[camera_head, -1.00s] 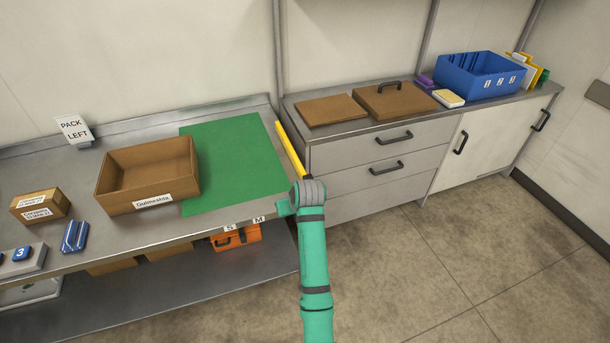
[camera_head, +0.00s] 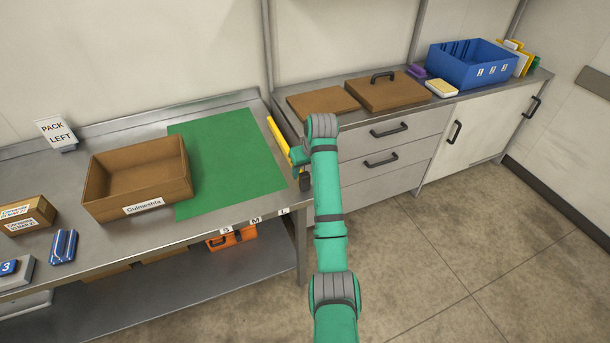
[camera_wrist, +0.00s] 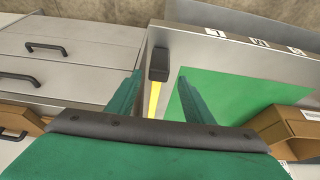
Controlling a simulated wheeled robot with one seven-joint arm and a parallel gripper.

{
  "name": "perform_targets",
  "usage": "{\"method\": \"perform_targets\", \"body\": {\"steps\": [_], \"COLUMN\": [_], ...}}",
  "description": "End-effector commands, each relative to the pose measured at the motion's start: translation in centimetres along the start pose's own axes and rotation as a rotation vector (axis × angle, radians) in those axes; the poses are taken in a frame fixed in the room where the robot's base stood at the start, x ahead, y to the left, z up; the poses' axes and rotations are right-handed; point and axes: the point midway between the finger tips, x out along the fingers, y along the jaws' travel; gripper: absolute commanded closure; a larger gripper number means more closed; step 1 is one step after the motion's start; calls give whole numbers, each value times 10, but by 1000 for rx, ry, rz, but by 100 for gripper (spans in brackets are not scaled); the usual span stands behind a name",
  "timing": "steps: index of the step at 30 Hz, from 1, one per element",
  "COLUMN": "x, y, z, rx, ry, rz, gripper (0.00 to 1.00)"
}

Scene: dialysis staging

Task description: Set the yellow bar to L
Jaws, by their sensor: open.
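The yellow bar (camera_head: 279,138) lies along the right edge of the steel table, right of the green mat (camera_head: 225,160). Its black end block (camera_wrist: 158,65) points to the table's front edge. The labels S (camera_head: 227,230), M (camera_head: 255,220) and L (camera_head: 284,211) sit along the front edge; L is the rightmost, and the bar lies to the right of it. My gripper (camera_head: 298,157) is over the bar near its front end. In the wrist view my gripper (camera_wrist: 158,82) is open, its fingers on either side of the bar; contact cannot be told.
An open cardboard box (camera_head: 137,180) stands left of the mat. A drawer cabinet (camera_head: 385,150) stands close to the table's right side, carrying brown boards and a blue bin (camera_head: 470,66). An orange case (camera_head: 232,238) is on the lower shelf. The green mat is bare.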

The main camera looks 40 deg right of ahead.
Motion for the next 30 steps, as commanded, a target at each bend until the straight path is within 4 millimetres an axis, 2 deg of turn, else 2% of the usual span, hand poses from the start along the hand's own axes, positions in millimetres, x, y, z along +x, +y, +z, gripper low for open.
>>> {"method": "perform_targets", "body": {"steps": [3,9,20,21,27,30], "x": [19,39,45,44,44,45], "y": [2,4,4,4,4,4], "z": [1,1,1,1,1,1], "rx": [3,6,5,5,5,5], "ry": [-1,0,1,1,1,1], "rz": [0,2,2,2,2,2], "gripper": [53,53,53,55,100,100]}}
